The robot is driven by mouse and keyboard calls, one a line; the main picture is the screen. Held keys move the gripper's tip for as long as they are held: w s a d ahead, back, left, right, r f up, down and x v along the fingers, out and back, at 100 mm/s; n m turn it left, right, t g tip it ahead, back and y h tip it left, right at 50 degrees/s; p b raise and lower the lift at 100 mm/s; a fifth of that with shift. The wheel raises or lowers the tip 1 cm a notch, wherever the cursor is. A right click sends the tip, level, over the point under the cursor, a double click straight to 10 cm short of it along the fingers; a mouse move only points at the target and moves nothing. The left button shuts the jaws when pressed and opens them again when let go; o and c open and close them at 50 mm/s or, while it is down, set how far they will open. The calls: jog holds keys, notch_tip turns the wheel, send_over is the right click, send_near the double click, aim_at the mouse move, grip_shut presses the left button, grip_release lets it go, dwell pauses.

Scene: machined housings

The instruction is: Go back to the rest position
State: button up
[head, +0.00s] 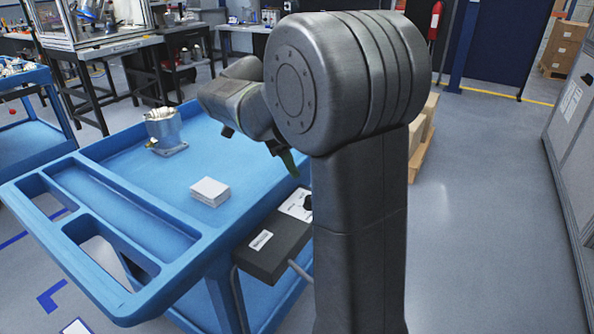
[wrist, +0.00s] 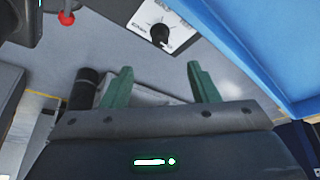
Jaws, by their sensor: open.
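My gripper shows in the wrist view (wrist: 155,85) with its two green fingers spread apart and nothing between them. In the head view one green fingertip (head: 289,163) shows beneath my arm, over the right side of the blue cart (head: 120,187); the rest of the gripper is hidden behind my arm. A metal housing (head: 163,132) with a cylindrical body and a flat foot stands on the cart's top, with metal parts in its open top. A white block or stack of cards (head: 210,191) lies on the cart, apart from the gripper.
A dark control box with a knob (head: 272,243) hangs at the cart's right side, below my gripper; its knob panel shows in the wrist view (wrist: 160,27). Cardboard boxes on a pallet (head: 424,135) stand behind my arm. The floor at right is clear up to a grey cabinet (head: 575,130).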

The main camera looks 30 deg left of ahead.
jog(key=shift+s+a+r, duration=0.15)
jog(key=shift+r, duration=0.35)
jog(key=b+x, duration=0.3)
jog(key=x, duration=1)
jog(key=shift+w+f, duration=0.2)
jog(key=shift+f, duration=0.1)
jog(key=shift+r, duration=0.1)
